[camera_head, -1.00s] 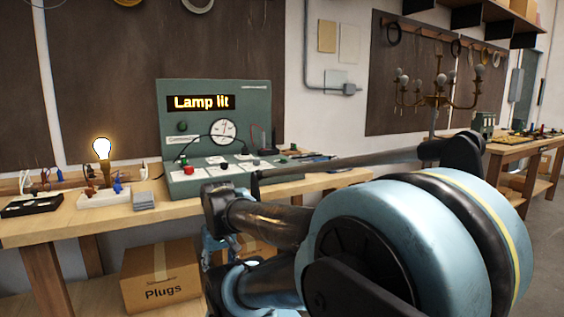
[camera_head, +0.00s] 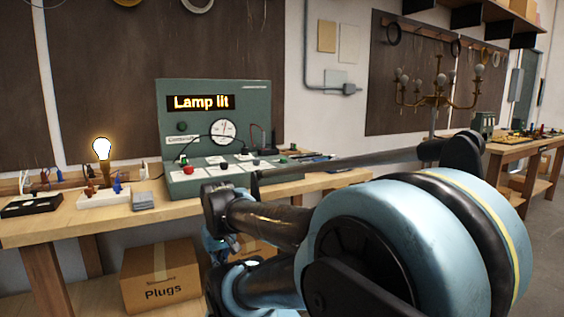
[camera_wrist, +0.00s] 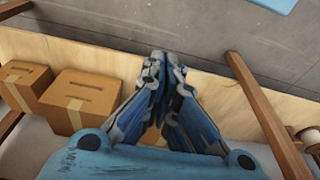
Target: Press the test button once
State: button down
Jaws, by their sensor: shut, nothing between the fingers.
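The green test panel (camera_head: 215,95) stands on the workbench, and its display (camera_head: 200,102) reads "Lamp lit". A red button (camera_head: 188,170) sits at the left of its sloped front, with a small green one (camera_head: 183,160) behind it. Their labels are too small to read, so I cannot tell which is the test button. The bulb (camera_head: 102,149) glows in its stand on the left. In the wrist view my gripper (camera_wrist: 163,58) is shut and empty, pointing toward the area under the bench, away from the panel's buttons. In the head view it is mostly hidden behind my arm.
Cardboard boxes lie below the bench, one marked "Plugs" (camera_head: 160,280); boxes (camera_wrist: 85,100) also show in the wrist view. A wooden leg (camera_wrist: 262,110) stands right of my gripper. A black tray (camera_head: 30,205) and grey blocks (camera_head: 143,201) are on the bench.

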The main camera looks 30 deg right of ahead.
aim_at(283, 160)
dwell(0.6)
